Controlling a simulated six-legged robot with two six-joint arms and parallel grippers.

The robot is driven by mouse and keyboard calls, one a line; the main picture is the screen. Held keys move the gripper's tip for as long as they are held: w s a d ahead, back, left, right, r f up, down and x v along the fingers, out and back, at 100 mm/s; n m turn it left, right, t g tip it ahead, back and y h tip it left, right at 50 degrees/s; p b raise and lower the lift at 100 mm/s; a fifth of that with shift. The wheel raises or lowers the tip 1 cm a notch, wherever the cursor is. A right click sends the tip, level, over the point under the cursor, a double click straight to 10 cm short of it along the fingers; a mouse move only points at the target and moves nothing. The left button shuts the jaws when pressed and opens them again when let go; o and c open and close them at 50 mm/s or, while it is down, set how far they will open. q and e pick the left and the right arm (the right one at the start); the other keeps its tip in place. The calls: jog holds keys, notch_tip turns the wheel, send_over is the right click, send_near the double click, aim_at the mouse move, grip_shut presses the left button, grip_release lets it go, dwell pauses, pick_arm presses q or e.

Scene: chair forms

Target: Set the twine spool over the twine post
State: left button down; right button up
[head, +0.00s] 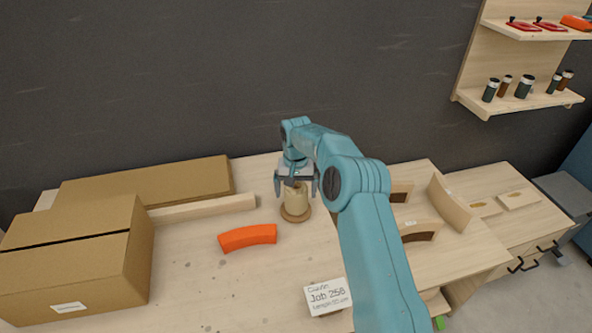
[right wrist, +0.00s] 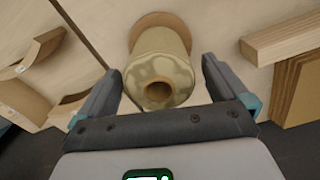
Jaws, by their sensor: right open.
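The twine spool (head: 295,202) is a beige cylinder standing upright on the table, with a round brown wooden disc at its foot. In the right wrist view the spool (right wrist: 165,60) shows its end face with a central hole. My right gripper (head: 296,184) is open above it, pointing down. Its two fingers lie on either side of the spool in the right wrist view (right wrist: 160,68), with gaps visible. I cannot make out a separate twine post, nor whether the disc belongs to the spool or a post. My left gripper is out of view.
An orange curved piece (head: 248,237) lies left of the spool. Cardboard boxes (head: 75,265) fill the left side, beside a wooden bar (head: 205,208). A job card (head: 328,297) stands at the front. Curved wooden parts (head: 448,207) stand right, partly behind my arm.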

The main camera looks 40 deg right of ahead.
notch_tip(320, 180, up, 14)
jog(key=p, duration=0.1)
jog(key=shift+r, duration=0.2)
